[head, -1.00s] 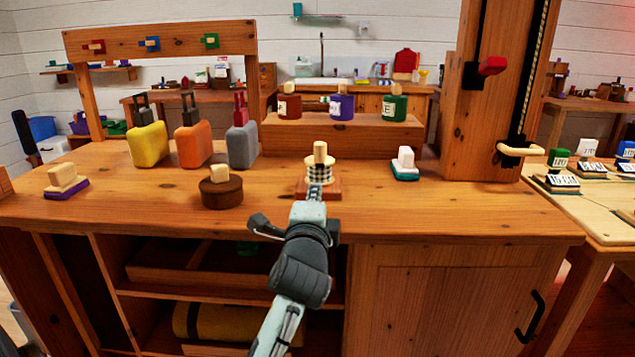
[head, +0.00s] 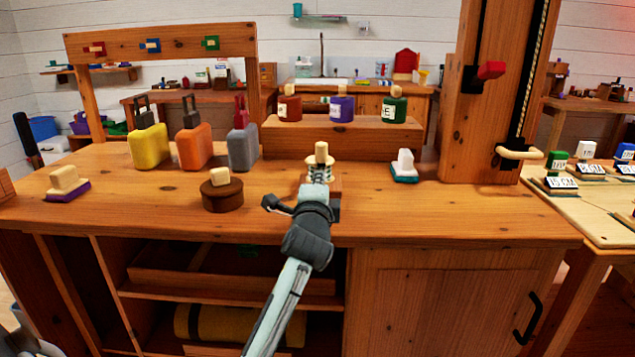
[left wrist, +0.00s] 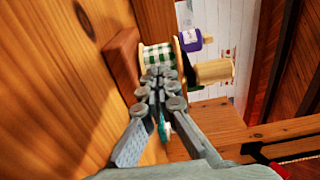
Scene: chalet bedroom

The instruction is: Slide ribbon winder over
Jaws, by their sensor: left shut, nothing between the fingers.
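The ribbon winder (head: 321,153) stands upright near the front middle of the wooden workbench. It has a pale wooden knob, a spool of green-and-white checked ribbon and a reddish-brown base. The left wrist view shows its ribbon spool (left wrist: 158,55) and base (left wrist: 123,62) sideways. My left gripper (head: 318,178) is shut and empty at the front of the winder and hides part of the spool and base. In the left wrist view the fingertips (left wrist: 160,76) overlap the spool's edge; I cannot tell whether they touch it. My right gripper is out of view.
A round brown box (head: 222,195) stands left of the winder, and a teal-based white block (head: 404,168) stands to its right. The bench front on the right is clear.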

